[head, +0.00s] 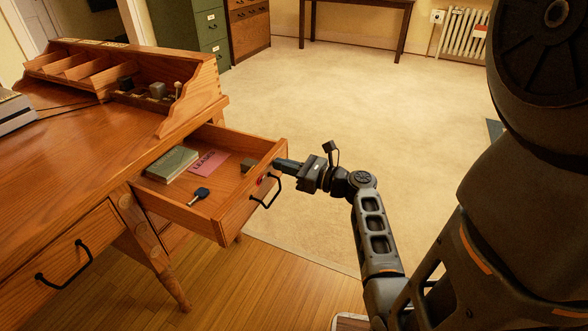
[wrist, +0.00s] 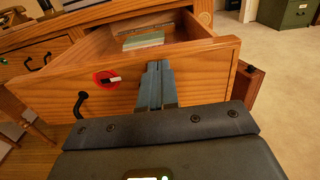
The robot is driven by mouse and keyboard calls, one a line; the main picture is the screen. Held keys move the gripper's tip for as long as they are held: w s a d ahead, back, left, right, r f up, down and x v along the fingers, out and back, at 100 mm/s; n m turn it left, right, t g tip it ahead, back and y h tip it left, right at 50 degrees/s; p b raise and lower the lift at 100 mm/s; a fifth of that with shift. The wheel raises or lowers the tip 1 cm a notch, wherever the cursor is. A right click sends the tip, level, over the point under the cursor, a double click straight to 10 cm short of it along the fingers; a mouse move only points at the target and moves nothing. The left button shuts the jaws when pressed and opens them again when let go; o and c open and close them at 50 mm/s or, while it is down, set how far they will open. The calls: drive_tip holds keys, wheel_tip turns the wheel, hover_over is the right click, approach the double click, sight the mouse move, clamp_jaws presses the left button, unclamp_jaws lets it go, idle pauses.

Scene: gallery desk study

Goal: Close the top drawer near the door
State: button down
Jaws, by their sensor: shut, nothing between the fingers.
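The top drawer (head: 233,211) of the wooden desk stands pulled out, with a black bow handle (head: 266,190) on its front. In the wrist view the drawer front (wrist: 205,77) fills the middle, with a red mark beside the fingers and the handle (wrist: 80,104) at left. My gripper (head: 279,164) is shut and empty, its fingertips at the upper part of the drawer front, to the right of the handle. The closed fingers also show in the wrist view (wrist: 158,68); I cannot tell whether they touch the wood. The door (head: 38,22) is at the far upper left.
Inside the drawer lie a green book (head: 172,164), a pink card (head: 209,162), a dark key-like item (head: 199,196) and a small block (head: 247,165). Another desk drawer (head: 62,265) is shut. Open carpet (head: 350,110) lies beyond my arm; a radiator (head: 462,33) stands at the back.

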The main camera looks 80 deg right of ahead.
drive_tip(key=shift+w, duration=0.15)
drive_tip(key=b+x, duration=0.3)
drive_tip(key=x, duration=2.4)
drive_tip(key=shift+w+a, duration=0.1)
drive_tip(key=shift+w, duration=0.1)
drive_tip(key=shift+w+r, duration=0.25)
drive_tip(key=shift+w, duration=0.1)
